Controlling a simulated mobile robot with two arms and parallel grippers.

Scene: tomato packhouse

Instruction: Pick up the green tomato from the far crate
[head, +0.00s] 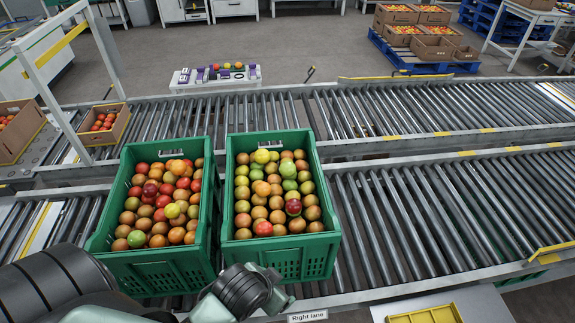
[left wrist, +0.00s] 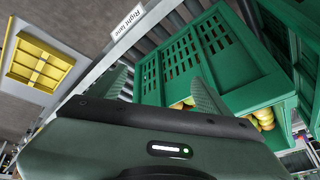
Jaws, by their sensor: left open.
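Two green crates full of mixed tomatoes stand side by side, the left crate (head: 155,272) and the right crate (head: 285,262). I cannot tell which one is the far crate. The right crate holds several green tomatoes, including one (head: 289,170) near its far end. A green tomato (head: 136,238) also lies in the left crate's near part. My left gripper (head: 272,287) is open and empty, low at the right crate's near side. In the left wrist view its fingers (left wrist: 163,90) are apart before a green crate wall (left wrist: 190,55). My right gripper is out of view.
The crates rest on the near roller conveyor (head: 420,220); its right stretch is clear. A second conveyor (head: 400,115) runs behind. Cardboard boxes of red tomatoes (head: 103,125) stand at left. A yellow tray (head: 430,315) lies at front right, near the "Right lane" label (head: 307,317).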

